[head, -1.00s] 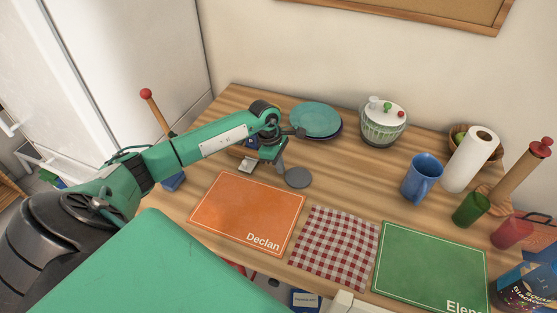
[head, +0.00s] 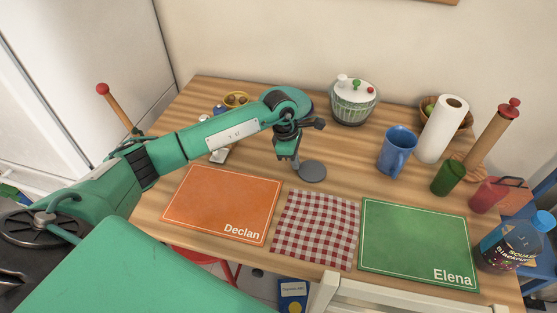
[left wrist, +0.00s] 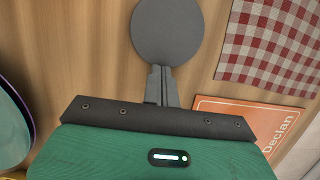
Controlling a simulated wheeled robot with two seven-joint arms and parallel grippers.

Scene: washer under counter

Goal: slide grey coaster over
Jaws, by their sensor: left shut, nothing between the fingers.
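The grey coaster (head: 312,172) is a round flat disc lying on the wooden counter, behind the red-and-white checked cloth. My left gripper (head: 295,166) is low over the counter at the coaster's left edge, pointing down. It is shut and empty. In the left wrist view, the fingertips (left wrist: 160,72) meet the near edge of the coaster (left wrist: 168,30); I cannot tell for certain whether they touch it. My right gripper is not in view.
The orange Declan mat (head: 222,204), checked cloth (head: 315,228) and green Elena mat (head: 418,243) line the front. A blue mug (head: 396,150), green cup (head: 447,178) and paper towel roll (head: 441,130) stand right. A salad spinner (head: 353,103) is behind. Bare wood lies between coaster and mug.

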